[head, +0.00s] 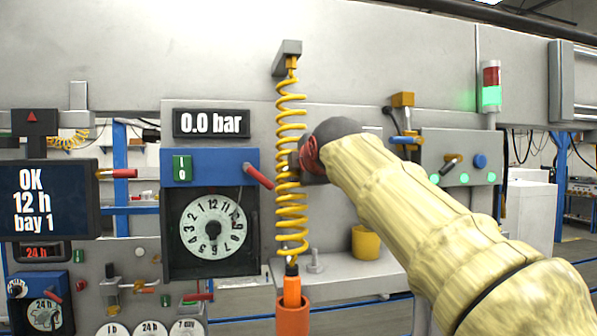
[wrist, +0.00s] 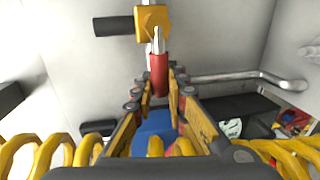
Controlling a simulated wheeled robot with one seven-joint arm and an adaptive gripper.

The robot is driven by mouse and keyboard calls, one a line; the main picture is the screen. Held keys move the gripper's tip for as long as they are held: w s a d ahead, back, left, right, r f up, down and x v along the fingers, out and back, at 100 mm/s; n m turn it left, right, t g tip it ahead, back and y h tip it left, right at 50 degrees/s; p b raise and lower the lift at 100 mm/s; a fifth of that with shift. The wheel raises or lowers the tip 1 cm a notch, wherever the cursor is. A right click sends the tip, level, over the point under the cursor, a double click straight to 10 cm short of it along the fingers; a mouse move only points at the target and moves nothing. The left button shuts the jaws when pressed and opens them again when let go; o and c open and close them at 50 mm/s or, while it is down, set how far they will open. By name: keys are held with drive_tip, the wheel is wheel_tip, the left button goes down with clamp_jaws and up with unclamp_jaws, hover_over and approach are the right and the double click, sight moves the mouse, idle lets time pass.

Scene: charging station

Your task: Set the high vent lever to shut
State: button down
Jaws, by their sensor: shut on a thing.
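In the wrist view a yellow valve block (wrist: 152,22) sits on the pale wall, with a metal stem and a red lever handle (wrist: 158,72) pointing down the picture. My gripper (wrist: 158,88) has its fingertips on either side of the red handle's end and is shut on it. In the head view my arm covers the fingertips and this handle; only a dark part of the gripper (head: 311,170) shows behind the yellow coil. No label is readable on this lever, so I cannot confirm that it is the high vent lever.
A yellow coiled hose (head: 291,130) hangs right beside my gripper, in front of the panel. A clock panel (head: 176,262) with another red lever (head: 258,176) stands to the left. A blue-handled lever (head: 405,140) and a yellow cup (head: 366,243) are to the right.

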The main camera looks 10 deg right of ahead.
drive_tip(key=c, duration=1.8)
unclamp_jaws()
drive_tip(key=shift+o, duration=0.2)
drive_tip(key=shift+s, duration=0.1)
drive_tip(key=s+r, duration=0.2)
drive_tip(key=s, duration=0.9)
drive_tip(key=shift+s, duration=0.3)
drive_tip(key=shift+a+r, duration=0.1)
drive_tip(key=shift+r, duration=0.05)
drive_tip(key=s+f+m+g+b, duration=0.3)
drive_tip(key=s+f+m, duration=0.3)
drive_tip(key=f, duration=1.6)
drive_tip(key=s+d+f+m+g+b, duration=0.1)
drive_tip(key=s+f+m+g+b, duration=0.2)
drive_tip(key=s+f, duration=1)
drive_tip(key=s+d+f+m+g+b, duration=0.1)
drive_tip(key=s+f+m+g+b, duration=0.3)
drive_tip(key=f, duration=2.8)
drive_tip(key=s+m+b, duration=0.4)
drive_tip(key=s+m, duration=0.1)
drive_tip(key=s, duration=0.1)
drive_tip(key=shift+d, duration=0.25)
